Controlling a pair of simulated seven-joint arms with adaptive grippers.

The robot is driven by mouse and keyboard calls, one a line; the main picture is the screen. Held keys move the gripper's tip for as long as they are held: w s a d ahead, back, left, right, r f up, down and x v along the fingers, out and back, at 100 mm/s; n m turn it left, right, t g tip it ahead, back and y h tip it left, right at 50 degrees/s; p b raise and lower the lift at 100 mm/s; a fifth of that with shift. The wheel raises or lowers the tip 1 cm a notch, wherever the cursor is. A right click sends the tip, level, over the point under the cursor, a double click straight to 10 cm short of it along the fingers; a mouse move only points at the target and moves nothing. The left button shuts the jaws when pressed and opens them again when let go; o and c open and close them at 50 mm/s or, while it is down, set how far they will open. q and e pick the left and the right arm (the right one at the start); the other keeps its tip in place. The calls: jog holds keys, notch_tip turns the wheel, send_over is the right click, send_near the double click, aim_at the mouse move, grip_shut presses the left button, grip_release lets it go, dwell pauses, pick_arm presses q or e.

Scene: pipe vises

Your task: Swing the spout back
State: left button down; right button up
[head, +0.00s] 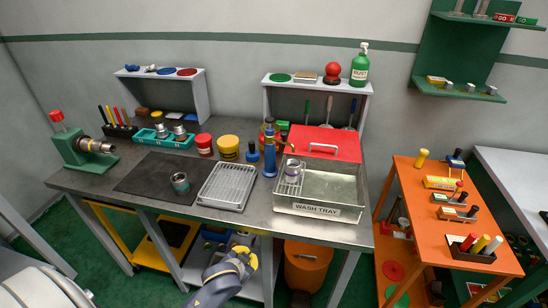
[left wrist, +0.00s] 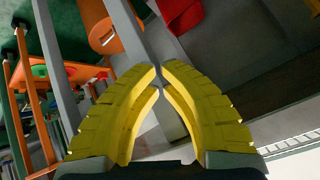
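A blue pump column (head: 270,152) stands at the left end of the metal wash tray (head: 318,211). Its thin spout (head: 285,143) appears to reach right toward the tray; its outlet is too small to make out. My left gripper (head: 248,258), with yellow fingers, is in front of the bench's front edge, well apart from the spout. In the left wrist view the fingertips (left wrist: 160,67) meet or nearly meet, with nothing held between them. The spout does not show in that view. My right gripper is in neither view.
A grey cup (head: 292,170) sits on a rack inside the tray's left end. A wire drying rack (head: 227,186) and dark mat (head: 150,178) lie left. An orange bin (head: 306,264) stands below the bench.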

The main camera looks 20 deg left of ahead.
pick_arm(q)
jog(key=shift+t, duration=0.9)
jog(key=r, duration=0.8)
jog(key=w+a+r, duration=0.1)
jog(key=r, duration=0.2)
jog(key=shift+a+r, duration=0.1)
jog(key=shift+r, duration=0.3)
notch_tip(320, 180, up, 25)
jog(key=n+t+h, duration=0.3)
jog(key=t, duration=0.2)
send_over(246, 229)
jog(key=w+d, duration=0.2)
jog(key=w, duration=0.5)
jog(key=shift+s+r, duration=0.25)
jog(key=shift+r, duration=0.35)
